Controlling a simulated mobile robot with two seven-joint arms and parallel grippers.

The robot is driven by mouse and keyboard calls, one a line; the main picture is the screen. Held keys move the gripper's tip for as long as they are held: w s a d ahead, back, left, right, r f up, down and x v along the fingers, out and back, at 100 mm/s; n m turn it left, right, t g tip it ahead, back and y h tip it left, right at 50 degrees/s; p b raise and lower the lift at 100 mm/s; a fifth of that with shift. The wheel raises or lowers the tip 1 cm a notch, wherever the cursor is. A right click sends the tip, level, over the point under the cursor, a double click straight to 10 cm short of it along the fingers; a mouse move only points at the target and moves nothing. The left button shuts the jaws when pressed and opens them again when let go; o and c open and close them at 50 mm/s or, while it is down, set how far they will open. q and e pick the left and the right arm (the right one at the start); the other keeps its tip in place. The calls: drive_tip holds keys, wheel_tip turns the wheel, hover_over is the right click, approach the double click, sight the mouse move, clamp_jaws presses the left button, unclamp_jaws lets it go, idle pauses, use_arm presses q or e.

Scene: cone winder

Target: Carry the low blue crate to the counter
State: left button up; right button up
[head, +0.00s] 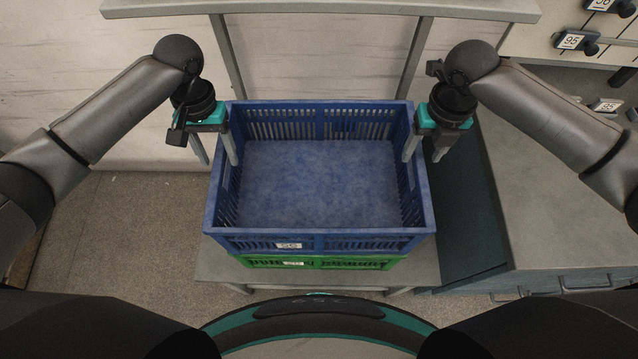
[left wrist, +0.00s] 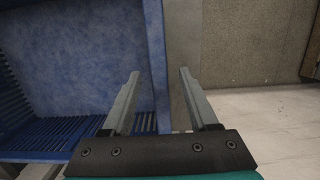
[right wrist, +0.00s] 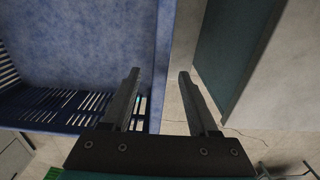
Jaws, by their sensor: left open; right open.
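The low blue crate (head: 318,242) is empty, with slotted walls and a small white label on its near side. It sits level on a green crate (head: 340,262). My left gripper (head: 218,160) is open at the crate's left wall, one finger inside and one outside. The left wrist view shows that wall (left wrist: 156,60) between the fingers. My right gripper (head: 424,157) is open at the right wall in the same way, and the right wrist view shows the wall (right wrist: 160,60) between its fingers. A grey-topped counter (head: 550,200) stands to the right.
The crates rest on a low grey stand (head: 240,275). Its uprights and an upper shelf (head: 320,8) rise behind the crates. Numbered tags with dark knobs (head: 572,41) are at the upper right. The visible counter top is mostly clear. Bare floor (head: 120,230) lies to the left.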

sight(420, 158)
use_arm(q)
drive_tip(key=shift+s+f, duration=0.2)
drive_tip(key=shift+f, duration=1.25)
use_arm(e)
drive_tip(key=shift+f, duration=1.5)
use_arm(q)
clamp_jaws()
use_arm(e)
clamp_jaws()
use_arm(q)
drive_tip(key=shift+r, duration=0.1)
use_arm(e)
drive_tip(key=shift+w+r, duration=0.1)
